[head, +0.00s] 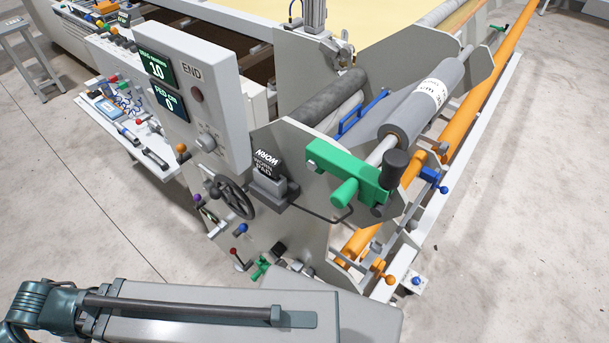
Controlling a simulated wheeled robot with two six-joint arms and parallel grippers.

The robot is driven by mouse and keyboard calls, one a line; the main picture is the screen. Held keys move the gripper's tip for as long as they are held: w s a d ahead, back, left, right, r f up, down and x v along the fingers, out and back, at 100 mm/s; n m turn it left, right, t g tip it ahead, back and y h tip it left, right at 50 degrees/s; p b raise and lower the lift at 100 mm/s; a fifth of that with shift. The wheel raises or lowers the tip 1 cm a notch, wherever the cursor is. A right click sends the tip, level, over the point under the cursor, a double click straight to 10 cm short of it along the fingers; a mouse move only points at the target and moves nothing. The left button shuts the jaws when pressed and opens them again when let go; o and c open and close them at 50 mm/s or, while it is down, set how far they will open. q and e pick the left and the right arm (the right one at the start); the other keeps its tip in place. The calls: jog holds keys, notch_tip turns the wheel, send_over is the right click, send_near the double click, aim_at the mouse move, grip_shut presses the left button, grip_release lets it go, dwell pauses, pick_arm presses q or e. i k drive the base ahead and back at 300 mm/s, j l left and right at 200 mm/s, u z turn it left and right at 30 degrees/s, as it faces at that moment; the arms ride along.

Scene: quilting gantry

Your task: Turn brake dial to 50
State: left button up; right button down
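A grey control panel (222,95) marked END stands at the near corner of the machine. It carries a small grey round dial (206,142) near its lower edge; I cannot read a scale on it or tell whether it is the brake dial. A dark round lamp or button (196,94) sits under the END label. Neither of my grippers shows in the head view.
A black handwheel (232,197) is below the panel. A green clamp (347,172) and a grey roll (424,102) are to the right. Small coloured knobs and a blue-handled lever (241,229) sit low. Tools lie on a side shelf (127,122). Open floor (70,210) is at left.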

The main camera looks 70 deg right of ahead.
aim_at(207, 143)
jog(key=k+j, duration=0.6)
jog(key=z, duration=2.1)
